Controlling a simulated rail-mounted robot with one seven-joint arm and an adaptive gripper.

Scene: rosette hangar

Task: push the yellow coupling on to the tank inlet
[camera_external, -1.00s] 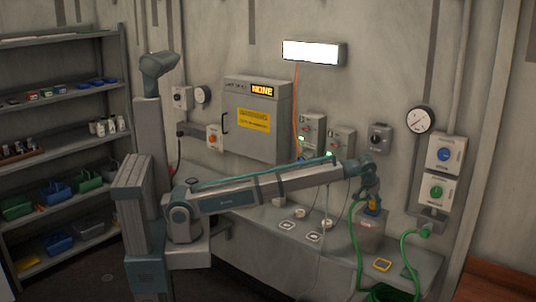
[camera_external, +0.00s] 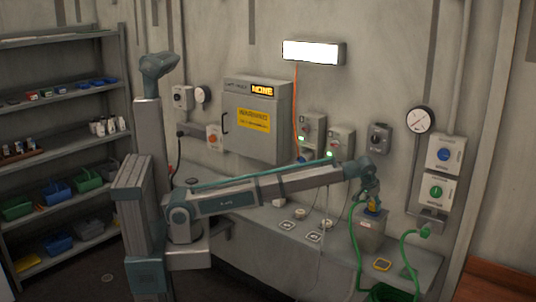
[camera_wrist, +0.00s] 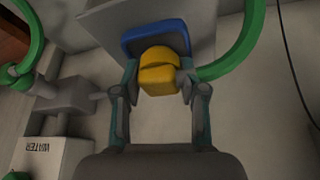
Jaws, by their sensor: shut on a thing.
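The yellow coupling (camera_wrist: 158,72) sits between my fingertips in the wrist view, with a green hose (camera_wrist: 236,48) running off to its right. My gripper (camera_wrist: 157,84) is shut on the coupling. A blue collar (camera_wrist: 154,38) shows right behind the coupling, at the tank. In the external view the coupling (camera_external: 373,210) is small, under my gripper (camera_external: 372,198), at the top of the grey tank (camera_external: 370,232). Whether the coupling is fully seated on the inlet cannot be told, as the contact is hidden.
The tank stands on the grey bench (camera_external: 330,258). A yellow-framed square (camera_external: 382,265) lies to its right. The green hose (camera_external: 358,250) hangs beside the tank. Wall control boxes (camera_external: 441,172) and a gauge (camera_external: 420,120) are to the right.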

